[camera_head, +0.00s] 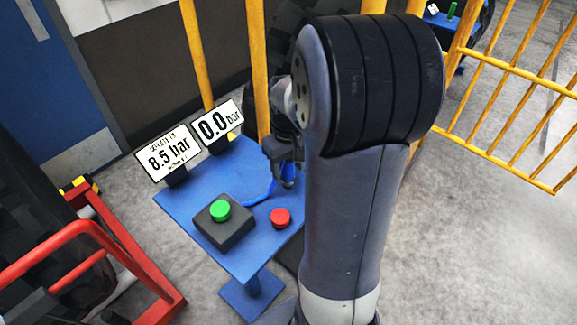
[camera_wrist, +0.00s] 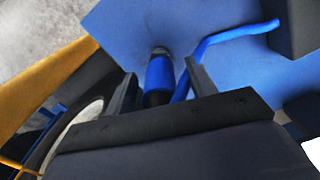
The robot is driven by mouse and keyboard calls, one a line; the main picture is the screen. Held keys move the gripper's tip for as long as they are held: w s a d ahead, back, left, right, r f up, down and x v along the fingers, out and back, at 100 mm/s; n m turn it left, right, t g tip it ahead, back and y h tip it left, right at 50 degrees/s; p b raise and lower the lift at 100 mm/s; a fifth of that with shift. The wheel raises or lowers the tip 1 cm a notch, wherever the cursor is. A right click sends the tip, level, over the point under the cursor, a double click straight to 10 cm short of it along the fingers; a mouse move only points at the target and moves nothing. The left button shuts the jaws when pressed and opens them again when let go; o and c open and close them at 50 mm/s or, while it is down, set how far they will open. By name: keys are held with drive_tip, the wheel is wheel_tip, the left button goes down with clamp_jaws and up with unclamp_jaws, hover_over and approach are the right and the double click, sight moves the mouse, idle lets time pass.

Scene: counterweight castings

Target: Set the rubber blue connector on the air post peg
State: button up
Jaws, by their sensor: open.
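My gripper (camera_head: 284,163) is low over the right part of the blue table, partly hidden behind my arm in the head view. In the wrist view its two dark fingers (camera_wrist: 160,70) are open, one on each side of the blue connector (camera_wrist: 159,74). I see gaps between connector and fingers. A dark grey piece, perhaps the air post peg (camera_wrist: 160,51), shows at the connector's far end, in line with it. How far the connector sits on it cannot be told. A blue hose (camera_wrist: 228,35) runs off to the right; it also shows in the head view (camera_head: 262,196).
On the blue table (camera_head: 190,207) stand a black box with a green button (camera_head: 220,210), a red button (camera_head: 281,217) and two displays, reading 8.5 bar (camera_head: 168,153) and 0.0 bar (camera_head: 216,125). A yellow railing (camera_head: 490,152) is behind. A red frame (camera_head: 75,232) stands left.

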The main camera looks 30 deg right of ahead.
wheel_tip(320, 180, up, 10)
drive_tip(key=shift+r, duration=0.25)
drive_tip(key=shift+f, duration=0.1)
wheel_tip(320, 180, down, 10)
drive_tip(key=shift+f, duration=0.25)
drive_tip(key=shift+r+p, duration=0.4)
drive_tip(key=shift+r, duration=0.1)
idle(0.4)
